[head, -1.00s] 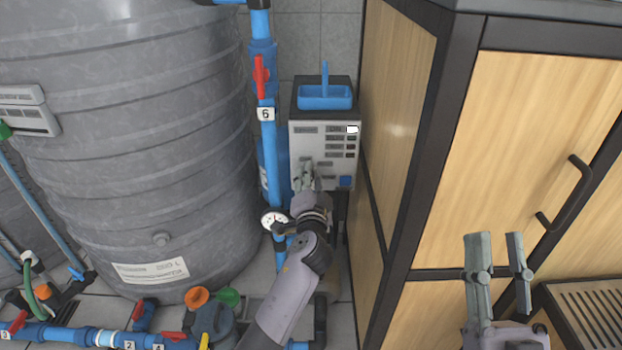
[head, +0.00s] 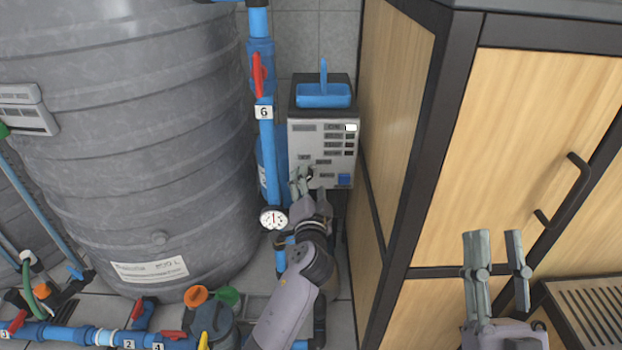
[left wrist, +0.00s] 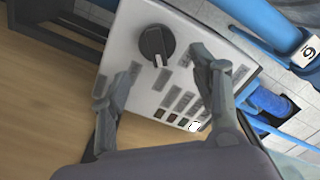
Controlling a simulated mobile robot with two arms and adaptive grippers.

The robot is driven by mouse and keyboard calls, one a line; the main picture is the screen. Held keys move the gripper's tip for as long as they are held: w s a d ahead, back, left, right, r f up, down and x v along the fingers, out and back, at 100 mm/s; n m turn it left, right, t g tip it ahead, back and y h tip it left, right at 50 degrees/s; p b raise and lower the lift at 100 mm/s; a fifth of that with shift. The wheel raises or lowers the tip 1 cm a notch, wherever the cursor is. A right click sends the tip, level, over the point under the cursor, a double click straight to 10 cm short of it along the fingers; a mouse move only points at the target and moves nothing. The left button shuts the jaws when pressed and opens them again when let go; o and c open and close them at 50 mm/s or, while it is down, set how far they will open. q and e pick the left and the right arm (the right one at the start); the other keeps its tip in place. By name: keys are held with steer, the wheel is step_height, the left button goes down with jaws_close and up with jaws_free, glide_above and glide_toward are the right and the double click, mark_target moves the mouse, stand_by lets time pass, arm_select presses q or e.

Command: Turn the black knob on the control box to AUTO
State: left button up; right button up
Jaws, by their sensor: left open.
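The control box (head: 298,136) is a pale grey panel with labels, a white lit spot and a blue square, standing between the tank and the cabinet. Its round black knob (left wrist: 157,45) shows clearly in the left wrist view, with a pale pointer mark; the words around it are too small to read. My left gripper (head: 306,182) is open in front of the lower panel. In the left wrist view its fingertips (left wrist: 167,62) are apart on either side of the knob; I cannot tell whether either touches it. My right gripper (head: 496,238) is open and empty at lower right.
A blue pipe (head: 269,165) with a red valve handle (head: 259,75) and a gauge (head: 273,218) runs close left of the box. The big grey tank (head: 130,130) is further left. A wooden cabinet (head: 398,120) stands close on the right. A blue tray (head: 323,95) sits atop the box.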

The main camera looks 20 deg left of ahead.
arm_select(q)
steer(key=v, duration=0.4)
steer(key=shift+s+d, duration=0.15)
steer(key=shift+s, duration=0.25)
